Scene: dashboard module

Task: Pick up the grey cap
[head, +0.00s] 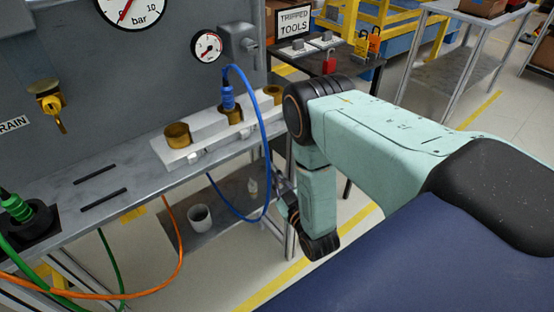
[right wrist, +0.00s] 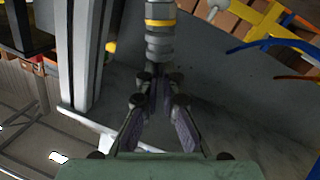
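I cannot clearly pick out the grey cap. In the head view a pale grey open cup (head: 198,217) stands low under the bench, and a small pale bottle-like piece (head: 252,186) is right of it. My right gripper (head: 281,190) is below the bench edge, partly hidden by its own arm, right of that piece. In the right wrist view the fingers of my right gripper (right wrist: 162,78) converge just below a grey cylinder with a yellow band (right wrist: 160,28). I cannot tell whether they touch it or whether it is the cap. My left gripper is out of view.
A white block (head: 180,155) with brass ports sits on the grey bench (head: 85,205). A blue hose (head: 266,150) loops from its blue plug down past the bench edge, close to my right arm. Orange and green cables hang at left. A dark table (head: 345,68) with locks stands behind.

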